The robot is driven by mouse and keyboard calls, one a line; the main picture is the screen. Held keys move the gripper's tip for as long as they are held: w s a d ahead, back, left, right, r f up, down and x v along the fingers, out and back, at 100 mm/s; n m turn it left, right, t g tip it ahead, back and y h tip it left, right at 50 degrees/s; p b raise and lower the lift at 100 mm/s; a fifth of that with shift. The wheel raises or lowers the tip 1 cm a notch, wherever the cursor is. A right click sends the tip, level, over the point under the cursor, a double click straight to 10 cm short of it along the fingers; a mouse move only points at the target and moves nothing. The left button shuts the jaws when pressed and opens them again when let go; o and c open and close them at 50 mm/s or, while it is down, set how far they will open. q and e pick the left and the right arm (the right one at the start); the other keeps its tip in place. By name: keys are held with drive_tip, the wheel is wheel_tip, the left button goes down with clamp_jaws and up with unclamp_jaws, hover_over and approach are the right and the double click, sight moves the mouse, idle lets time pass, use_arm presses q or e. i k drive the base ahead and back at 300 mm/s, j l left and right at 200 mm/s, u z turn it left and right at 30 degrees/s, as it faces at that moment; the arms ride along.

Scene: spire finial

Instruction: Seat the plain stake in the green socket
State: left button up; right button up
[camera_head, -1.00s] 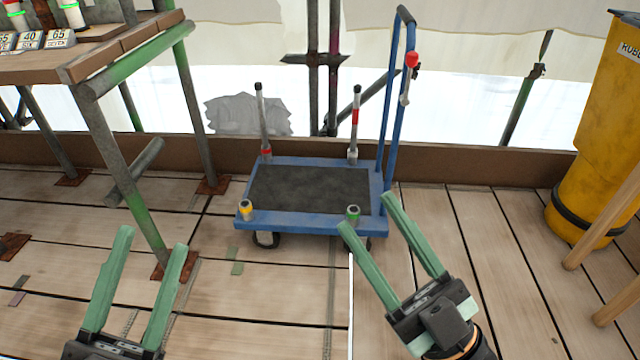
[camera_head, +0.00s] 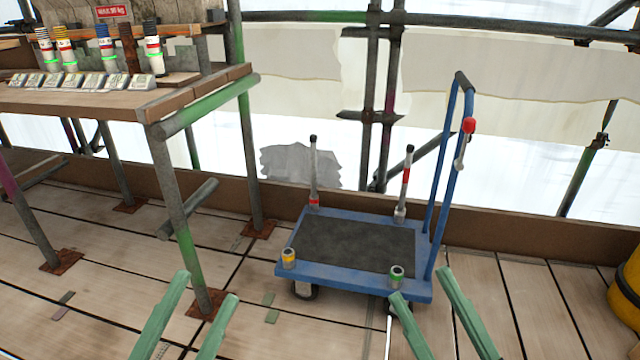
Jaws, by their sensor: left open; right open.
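A blue flatbed trolley (camera_head: 340,272) with a dark mat stands on the plank floor. The green socket (camera_head: 396,276) is at its front right corner and looks empty. A plain grey stake (camera_head: 313,170) with a black top stands upright in the red-banded socket (camera_head: 314,202) at the back left. A stake with a red band (camera_head: 406,180) stands in the back right socket. My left gripper (camera_head: 208,286) is open and empty, left of the trolley. My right gripper (camera_head: 420,283) is open and empty, its fingers overlapping the trolley's front right corner in the picture.
A yellow socket (camera_head: 288,257) is at the front left corner. The trolley's blue handle (camera_head: 440,185) rises at the right. A wooden bench (camera_head: 110,102) on scaffold legs, with several banded cylinders and cards, stands left. A yellow bin (camera_head: 626,290) is at the right edge.

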sight(375, 255)
drive_tip(key=z, duration=0.35)
drive_tip(key=i+j+z, duration=0.1)
drive_tip(key=z, duration=0.25)
drive_tip(key=j+z, duration=0.1)
drive_tip(key=z, duration=0.3)
drive_tip(key=i+j+z, duration=0.2)
drive_tip(key=j+z, duration=0.2)
drive_tip(key=j, duration=0.15)
drive_tip(key=i+j+z, duration=0.15)
drive_tip(key=j, duration=0.15)
drive_tip(key=i+j+z, duration=0.1)
drive_tip(key=j, duration=0.6)
drive_tip(key=j+z, duration=0.1)
drive_tip(key=j, duration=0.65)
drive_tip(key=i, duration=0.05)
